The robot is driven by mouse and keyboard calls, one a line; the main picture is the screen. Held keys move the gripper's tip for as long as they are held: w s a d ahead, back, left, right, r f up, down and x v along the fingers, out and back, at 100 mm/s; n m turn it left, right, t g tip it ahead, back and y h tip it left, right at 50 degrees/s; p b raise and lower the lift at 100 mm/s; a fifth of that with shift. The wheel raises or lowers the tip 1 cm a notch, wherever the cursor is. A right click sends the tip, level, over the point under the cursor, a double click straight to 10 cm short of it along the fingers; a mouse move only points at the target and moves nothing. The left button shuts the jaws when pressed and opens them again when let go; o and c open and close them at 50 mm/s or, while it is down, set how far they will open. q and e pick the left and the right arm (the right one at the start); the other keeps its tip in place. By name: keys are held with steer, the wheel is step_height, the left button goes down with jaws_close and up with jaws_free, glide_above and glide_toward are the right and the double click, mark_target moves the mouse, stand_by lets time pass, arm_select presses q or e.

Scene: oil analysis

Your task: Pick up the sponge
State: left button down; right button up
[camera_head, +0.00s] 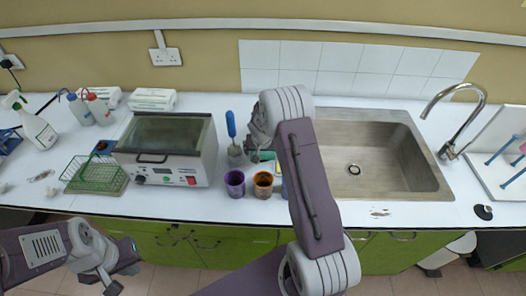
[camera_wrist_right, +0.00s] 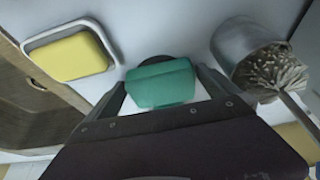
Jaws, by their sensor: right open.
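My right gripper (camera_wrist_right: 162,84) is open, with one finger on each side of a green block (camera_wrist_right: 160,83) in the right wrist view. I cannot tell whether the fingers touch it. A yellow block (camera_wrist_right: 75,56) lies in a white dish at the upper left of that view. I cannot tell for sure which of the two blocks is the sponge. My left gripper (camera_head: 120,279) is low in front of the counter, empty and open.
A grey pot with a bristly brush (camera_wrist_right: 270,68) stands close to the right finger. The sink (camera_head: 375,155) is right of my arm.

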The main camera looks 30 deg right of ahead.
steer(key=shift+s+a+r, duration=0.1)
steer(key=c, duration=1.3)
step_height(320, 180, up, 4)
steer(key=shift+r, duration=0.2)
steer(key=s+r, duration=0.2)
steer(key=s, duration=0.2)
steer(key=s+r+b, duration=0.1)
steer(key=s+r, duration=0.1)
steer(key=s, duration=0.1)
steer(key=s+r, duration=0.2)
steer(key=s, duration=0.2)
steer(key=shift+s+a+r, duration=0.3)
steer(key=shift+a, duration=0.05)
steer(key=o, duration=0.8)
steer(key=c, duration=0.5)
steer(key=shift+c, duration=0.2)
